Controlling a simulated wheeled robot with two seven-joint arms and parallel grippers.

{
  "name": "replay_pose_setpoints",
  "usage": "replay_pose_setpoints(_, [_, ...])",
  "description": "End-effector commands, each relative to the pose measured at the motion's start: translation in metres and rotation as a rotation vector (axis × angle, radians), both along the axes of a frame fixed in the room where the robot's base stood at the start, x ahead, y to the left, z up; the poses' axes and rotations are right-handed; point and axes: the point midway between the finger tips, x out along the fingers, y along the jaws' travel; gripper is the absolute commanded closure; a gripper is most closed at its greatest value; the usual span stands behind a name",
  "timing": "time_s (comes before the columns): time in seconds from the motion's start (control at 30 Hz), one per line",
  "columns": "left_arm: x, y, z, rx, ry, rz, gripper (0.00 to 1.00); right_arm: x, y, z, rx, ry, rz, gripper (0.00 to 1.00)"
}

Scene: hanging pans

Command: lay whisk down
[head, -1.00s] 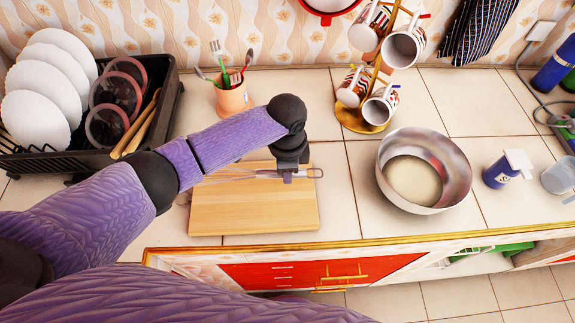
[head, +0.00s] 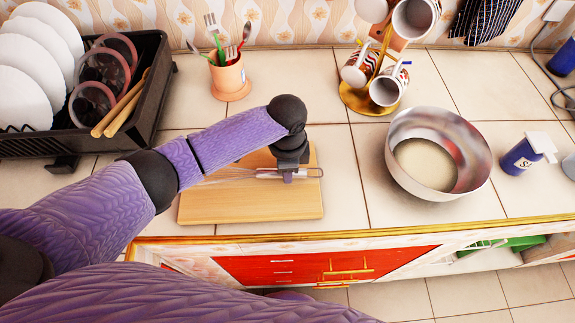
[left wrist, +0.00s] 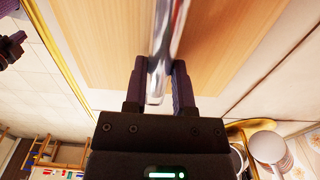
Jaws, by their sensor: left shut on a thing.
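The whisk (head: 238,174) has a pale handle and thin wires pointing left, with a loop at its right end. It lies level with the wooden cutting board (head: 250,208), over its middle. I cannot tell whether it touches the board. My left gripper (head: 287,177) is shut on the whisk's handle near its right end. In the left wrist view my left gripper (left wrist: 160,72) has the shiny handle (left wrist: 166,40) between its two fingers, with the board behind. The arm's wrist hides part of the handle. My right gripper does not show.
A metal bowl (head: 474,160) stands to the right of the board. A black dish rack (head: 152,92) with plates is at the left. A utensil cup (head: 230,80) and a mug tree (head: 364,101) stand behind. Counter tiles around the board are bare.

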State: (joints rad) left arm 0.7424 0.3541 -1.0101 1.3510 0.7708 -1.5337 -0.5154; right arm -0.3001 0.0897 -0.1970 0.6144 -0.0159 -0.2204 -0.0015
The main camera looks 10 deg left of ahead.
Motion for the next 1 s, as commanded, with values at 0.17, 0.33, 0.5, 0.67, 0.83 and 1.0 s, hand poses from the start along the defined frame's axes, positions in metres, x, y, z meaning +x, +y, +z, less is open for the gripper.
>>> replay_pose_setpoints(0.17, [0.000,0.000,0.000,0.000,0.000,0.000,0.57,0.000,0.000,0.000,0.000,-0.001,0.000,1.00])
replay_pose_setpoints(0.33, [0.000,0.000,0.000,0.000,0.000,0.000,0.27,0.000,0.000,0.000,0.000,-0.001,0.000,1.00])
replay_pose_setpoints(0.5, [0.000,0.000,0.000,0.000,0.000,0.000,0.27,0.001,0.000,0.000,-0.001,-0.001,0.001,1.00])
replay_pose_setpoints(0.67, [0.001,0.000,0.021,-0.001,-0.003,-0.001,0.27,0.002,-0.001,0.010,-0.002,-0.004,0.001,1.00])
replay_pose_setpoints(0.83, [0.001,0.000,0.067,-0.001,-0.004,-0.002,0.27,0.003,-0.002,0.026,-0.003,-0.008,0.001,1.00])
replay_pose_setpoints(1.0, [0.001,0.000,0.095,-0.002,-0.002,-0.001,0.27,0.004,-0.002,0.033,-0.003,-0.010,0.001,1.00])
